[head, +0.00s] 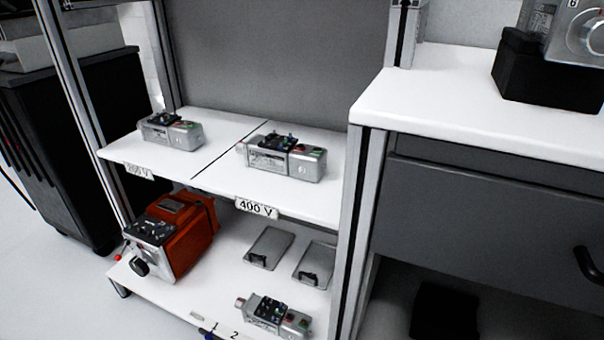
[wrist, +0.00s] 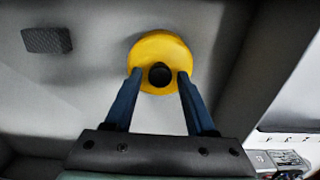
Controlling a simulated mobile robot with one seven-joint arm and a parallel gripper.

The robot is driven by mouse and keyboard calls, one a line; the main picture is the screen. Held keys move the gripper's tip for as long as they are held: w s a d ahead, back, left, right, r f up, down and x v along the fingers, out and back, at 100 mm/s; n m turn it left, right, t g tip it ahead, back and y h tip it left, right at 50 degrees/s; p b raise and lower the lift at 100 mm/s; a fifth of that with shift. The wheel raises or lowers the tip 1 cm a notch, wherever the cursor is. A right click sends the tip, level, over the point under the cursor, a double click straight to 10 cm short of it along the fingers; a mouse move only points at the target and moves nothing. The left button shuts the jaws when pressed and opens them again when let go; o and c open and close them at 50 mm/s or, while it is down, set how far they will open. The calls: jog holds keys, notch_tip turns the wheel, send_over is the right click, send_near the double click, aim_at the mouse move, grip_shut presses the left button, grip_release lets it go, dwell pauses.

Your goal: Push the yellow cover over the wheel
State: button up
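The yellow cover (wrist: 158,50) is a round disc in the upper middle of the wrist view, with a black knob (wrist: 160,75) in front of its lower half. My gripper (wrist: 160,74) has two blue fingers that stand apart on either side of the knob. Grey gaps show between the fingers, and I cannot tell whether a fingertip touches the cover. No wheel is clearly visible in the wrist view. The cover and my gripper do not show clearly in the head view.
Grey surfaces surround the cover, with a dark block (wrist: 47,39) at upper left. In the head view, a shelf (head: 215,185) bears several grey servo units, an orange-red motor (head: 185,235) stands below, and a white worktop (head: 430,100) is at right.

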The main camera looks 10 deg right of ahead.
grip_shut()
notch_tip(320, 180, up, 7)
jog(key=p, duration=0.7)
jog(key=shift+p, duration=0.4)
jog(key=shift+w, duration=0.1)
